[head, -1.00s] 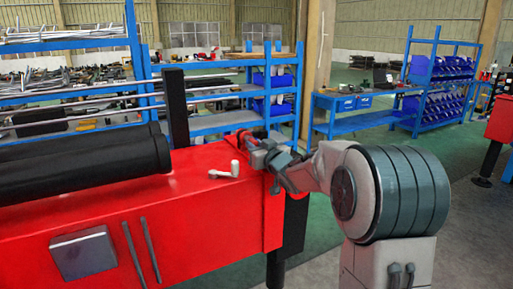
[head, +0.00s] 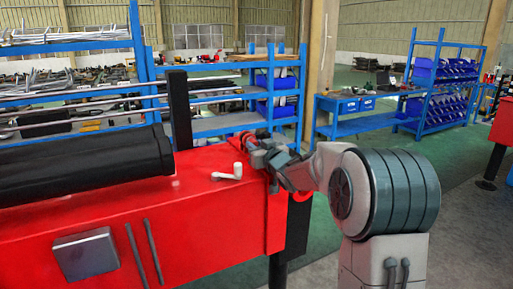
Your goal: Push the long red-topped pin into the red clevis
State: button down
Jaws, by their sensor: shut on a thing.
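My gripper (head: 254,144) is at the right end of the red stand, just above its top, with my arm reaching in from the right. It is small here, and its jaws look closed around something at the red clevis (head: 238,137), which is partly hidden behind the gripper. The long red-topped pin is not clearly visible; the gripper and the red surfaces hide it, so I cannot tell how deep it sits.
A white crank-shaped piece (head: 229,173) lies on the red stand (head: 205,215) close to my gripper. A black roller (head: 80,165) and a black post (head: 179,110) are to the left. Blue shelves (head: 220,125) stand behind.

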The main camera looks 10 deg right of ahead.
jog(key=shift+w+a, duration=0.1)
jog(key=shift+w, duration=0.15)
jog(key=c, duration=1.2)
grip_release()
jog(key=shift+s, duration=0.15)
jog(key=shift+b+v, duration=0.35)
jog(key=shift+v, duration=2.1)
